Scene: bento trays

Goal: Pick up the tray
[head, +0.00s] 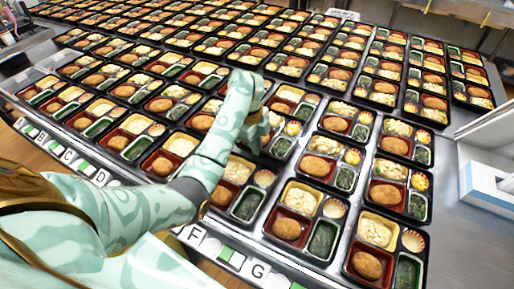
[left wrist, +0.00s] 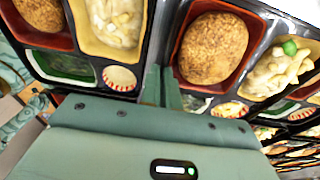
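Many black bento trays stand in rows on the metal table; one tray (head: 338,121) lies just right of my left gripper (head: 258,137). The gripper points down among the trays, and its arm hides some of them. In the left wrist view, my gripper's fingers (left wrist: 162,86) are close together at the edges of two neighbouring trays. The left tray (left wrist: 146,40) has yellow, red and green compartments. The right tray (left wrist: 262,25) holds a brown fried piece and pale food with a green bit. Whether the fingers hold a rim is unclear. My right gripper is not in view.
Trays stand close together, with narrow gaps. Lettered labels (head: 228,257) run along the table's near edge. A white and blue box (head: 487,187) stands at the right. Bare metal table (head: 462,232) shows at the right.

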